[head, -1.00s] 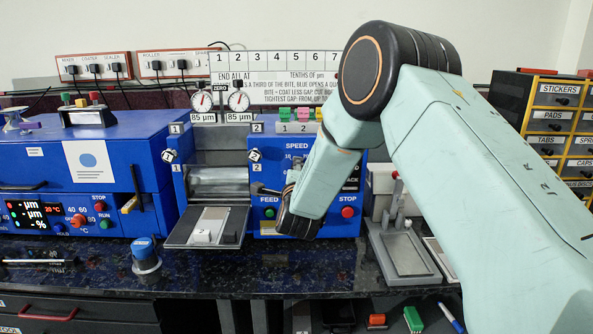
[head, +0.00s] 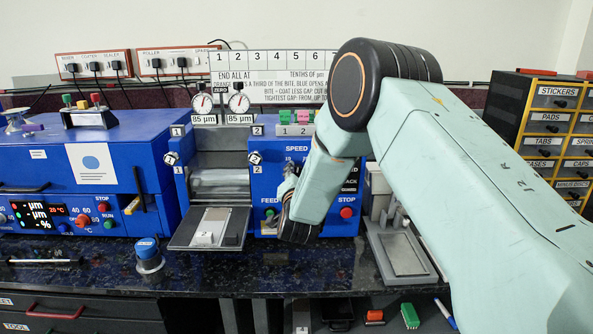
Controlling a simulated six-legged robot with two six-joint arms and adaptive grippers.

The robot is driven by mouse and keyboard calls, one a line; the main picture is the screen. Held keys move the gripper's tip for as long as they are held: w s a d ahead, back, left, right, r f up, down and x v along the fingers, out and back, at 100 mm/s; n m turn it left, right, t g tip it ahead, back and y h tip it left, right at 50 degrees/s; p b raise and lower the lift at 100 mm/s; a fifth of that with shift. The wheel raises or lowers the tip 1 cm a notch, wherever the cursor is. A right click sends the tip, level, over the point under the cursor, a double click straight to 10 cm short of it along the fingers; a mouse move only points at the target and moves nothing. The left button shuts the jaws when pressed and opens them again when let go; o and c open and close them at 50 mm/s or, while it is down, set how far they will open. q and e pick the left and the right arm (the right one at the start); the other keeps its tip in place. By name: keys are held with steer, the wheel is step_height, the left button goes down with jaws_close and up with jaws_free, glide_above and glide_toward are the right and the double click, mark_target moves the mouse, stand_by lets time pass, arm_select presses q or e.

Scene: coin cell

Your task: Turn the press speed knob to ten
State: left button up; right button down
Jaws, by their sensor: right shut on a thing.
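The blue press (head: 262,183) stands at the back middle with a white "SPEED" label (head: 297,154) on its front panel. My right arm comes in from the right and covers much of that panel. My right gripper (head: 285,190) is at the panel below the label, above the green FEED button (head: 270,213). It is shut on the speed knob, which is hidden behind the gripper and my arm. The number that the knob points to cannot be read. My left gripper is not in view.
A red STOP button (head: 346,212) sits just right of my gripper. A grey tray (head: 212,228) juts out from the press. A blue-capped jar (head: 148,254) stands on the dark bench, and a small grey hand press (head: 402,250) stands to the right.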

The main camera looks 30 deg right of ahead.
steer(key=n+p, duration=0.2)
steer(key=n, duration=0.3)
steer(key=shift+r+n, duration=0.15)
steer(key=shift+n, duration=0.15)
steer(key=shift+n+p, duration=1.1)
steer(key=shift+n, duration=0.9)
steer(key=c, duration=1)
jaws_free()
steer(key=shift+d, duration=0.1)
steer(key=shift+s, duration=0.15)
steer(key=v, duration=1.2)
